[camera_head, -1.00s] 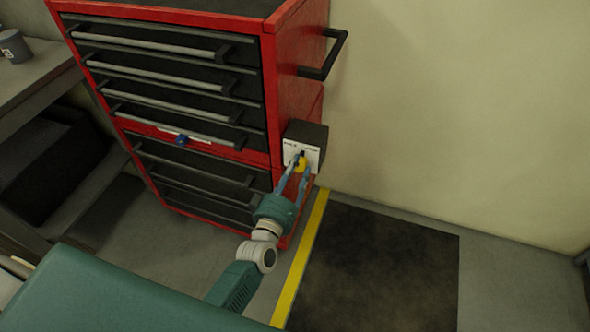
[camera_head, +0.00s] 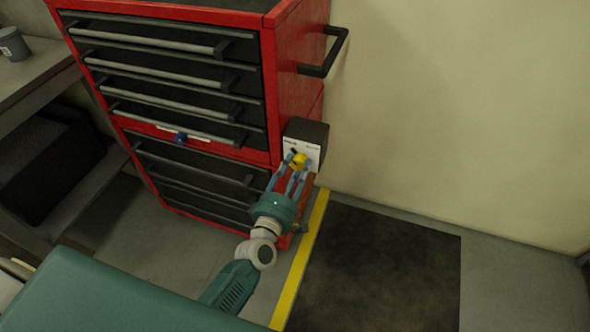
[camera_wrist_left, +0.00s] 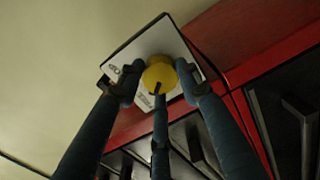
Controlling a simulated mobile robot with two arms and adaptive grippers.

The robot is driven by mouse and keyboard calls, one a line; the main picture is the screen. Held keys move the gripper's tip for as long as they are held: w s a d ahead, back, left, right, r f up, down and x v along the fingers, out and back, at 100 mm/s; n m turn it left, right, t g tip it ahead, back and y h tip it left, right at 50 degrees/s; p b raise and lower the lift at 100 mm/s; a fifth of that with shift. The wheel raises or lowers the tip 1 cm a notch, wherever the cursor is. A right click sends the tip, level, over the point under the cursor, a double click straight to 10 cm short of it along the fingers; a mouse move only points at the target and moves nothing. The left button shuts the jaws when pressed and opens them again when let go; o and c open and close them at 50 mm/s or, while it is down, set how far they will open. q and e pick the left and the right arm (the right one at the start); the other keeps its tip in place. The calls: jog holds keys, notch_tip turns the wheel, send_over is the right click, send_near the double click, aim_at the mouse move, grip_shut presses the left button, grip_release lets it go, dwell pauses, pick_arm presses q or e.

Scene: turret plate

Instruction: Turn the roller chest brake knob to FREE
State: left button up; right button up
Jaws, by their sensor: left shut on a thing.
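The brake knob (camera_head: 299,159) is yellow with a black pointer mark. It sits on the white face of a dark box (camera_head: 308,133) on the side of the red roller chest (camera_head: 292,100). In the head view its pointer leans up and left, towards the left label. In the left wrist view the knob (camera_wrist_left: 159,77) shows its black mark low, towards printed lettering that I cannot read surely. My left gripper (camera_head: 298,165) has its blue fingers shut around the knob, reaching from below. Its fingers also flank the knob in the wrist view. My right gripper is out of view.
A black side handle (camera_head: 325,62) juts out above the box. A blue piece (camera_head: 181,138) sits on the chest front. A grey bench (camera_head: 30,72) stands at left. A yellow floor line (camera_head: 298,270) and dark mat (camera_head: 380,265) lie at right, with clear floor.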

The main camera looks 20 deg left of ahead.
pick_arm(q)
jog(key=shift+w+a+r+n, duration=0.15)
jog(key=shift+a+r+n, duration=0.05)
jog(key=shift+r+n, duration=0.3)
jog(key=o, duration=1.1)
jog(key=shift+c, duration=0.2)
jog(key=shift+o, duration=0.4)
jog(key=shift+f, duration=0.3)
jog(key=shift+s+d+f, duration=0.1)
jog(key=shift+s, duration=0.45)
jog(key=s, duration=1.1)
jog(key=shift+a+r, duration=0.2)
jog(key=shift+r, duration=0.05)
